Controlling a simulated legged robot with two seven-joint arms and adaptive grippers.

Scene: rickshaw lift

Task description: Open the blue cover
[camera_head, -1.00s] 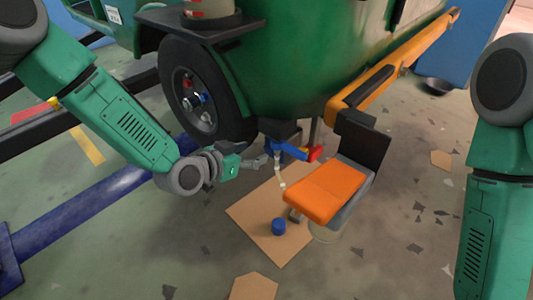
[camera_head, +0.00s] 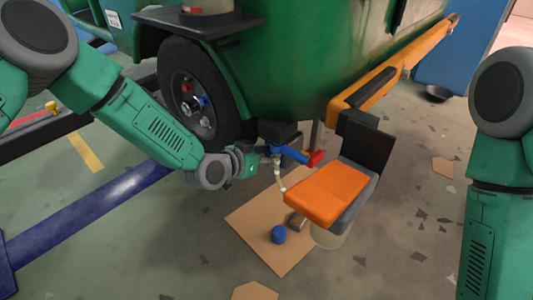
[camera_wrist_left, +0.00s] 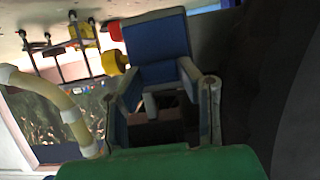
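A blue part with a red end (camera_head: 290,154) sticks out under the green rickshaw body in the head view. In the left wrist view a blue panel (camera_wrist_left: 155,45) with a grey rim lies just beyond my left gripper; I take it to be the blue cover, and it looks shut. My left gripper (camera_head: 268,158) is beside the blue part, left of it. Its fingers (camera_wrist_left: 160,80) stand apart in the wrist view with nothing seen held; whether they touch the panel I cannot tell. My right arm shows at the right, its gripper out of view.
A wheel (camera_head: 196,92) stands left of the gripper. An orange-topped seat (camera_head: 328,190) stands to the right. A cardboard sheet (camera_head: 250,220) with a blue cylinder (camera_head: 279,234) lies below. A pale curved hose (camera_wrist_left: 62,105) is close at the wrist view's left.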

